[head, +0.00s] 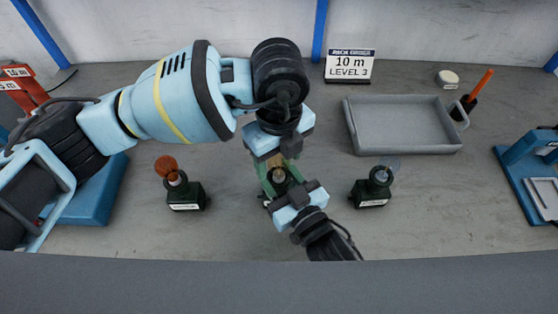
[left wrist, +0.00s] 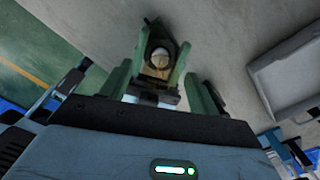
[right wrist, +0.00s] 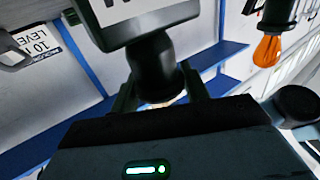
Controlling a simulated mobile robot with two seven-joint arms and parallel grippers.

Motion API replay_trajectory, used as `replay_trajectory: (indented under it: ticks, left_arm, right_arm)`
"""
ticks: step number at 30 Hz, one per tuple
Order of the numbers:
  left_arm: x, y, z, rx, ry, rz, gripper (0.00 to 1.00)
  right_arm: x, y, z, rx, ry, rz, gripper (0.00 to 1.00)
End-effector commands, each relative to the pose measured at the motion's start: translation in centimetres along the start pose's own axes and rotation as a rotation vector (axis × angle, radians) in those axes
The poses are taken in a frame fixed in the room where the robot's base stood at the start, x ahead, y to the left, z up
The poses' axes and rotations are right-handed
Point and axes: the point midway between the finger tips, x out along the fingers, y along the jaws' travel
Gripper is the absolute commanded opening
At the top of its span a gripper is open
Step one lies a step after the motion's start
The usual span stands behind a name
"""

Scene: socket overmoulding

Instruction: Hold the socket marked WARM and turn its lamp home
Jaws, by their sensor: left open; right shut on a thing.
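The middle socket (head: 267,203) is dark green and stands upright between my grippers, mostly hidden in the head view. In the right wrist view its block (right wrist: 155,35) bears a white label with only parts of dark letters visible. My right gripper (head: 284,190) is shut on this socket, also seen in the right wrist view (right wrist: 160,98). My left gripper (head: 276,168) is open above it. In the left wrist view its green fingers (left wrist: 162,82) stand either side of a pale round lamp top (left wrist: 160,58); contact cannot be told.
A socket with an amber lamp (head: 185,192) stands left, and one with a clear bluish lamp (head: 373,189) stands right. A grey tray (head: 405,150), a mug (head: 460,113) and a level sign (head: 349,66) are behind. The bench between the right socket and blue stand (head: 515,165) is free.

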Motion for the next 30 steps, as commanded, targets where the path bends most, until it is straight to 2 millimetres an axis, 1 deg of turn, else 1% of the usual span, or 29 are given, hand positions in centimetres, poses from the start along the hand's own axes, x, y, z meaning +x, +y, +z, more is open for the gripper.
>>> replay_trajectory:
  ticks: [1, 3, 6, 16, 17, 24, 27, 30]
  left_arm:
    - [0.7, 0.0, 0.0, -0.001, 0.001, 0.002, 0.61]
    - [1.3, 0.0, 0.0, 0.000, 0.001, 0.001, 0.61]
    - [1.9, 0.0, 0.0, 0.000, 0.000, 0.000, 0.61]
    - [2.2, 0.0, 0.0, 0.001, 0.000, 0.000, 0.61]
    - [2.2, 0.0, 0.0, 0.001, 0.000, 0.000, 0.58]
    - [2.2, 0.0, 0.0, 0.000, 0.000, 0.000, 0.27]
    - [2.2, 0.0, 0.0, 0.000, 0.000, 0.000, 0.16]
    - [2.2, 0.0, 0.0, 0.003, 0.000, 0.000, 0.15]
  right_arm:
    - [0.0, 0.0, 0.0, 0.000, 0.000, 0.000, 0.20]
    - [0.0, 0.0, 0.0, 0.000, 0.000, 0.000, 0.20]
    - [0.0, 0.0, 0.0, 0.000, 0.000, 0.000, 0.20]
    - [0.0, 0.0, 0.0, 0.000, 0.000, 0.000, 0.20]
    - [0.0, 0.0, 0.0, 0.000, 0.000, 0.000, 0.20]
    - [0.0, 0.0, 0.0, 0.000, 0.000, 0.000, 0.20]
    - [0.0, 0.0, 0.0, 0.000, 0.000, 0.000, 0.20]
    - [0.0, 0.0, 0.0, 0.000, 0.000, 0.000, 0.20]
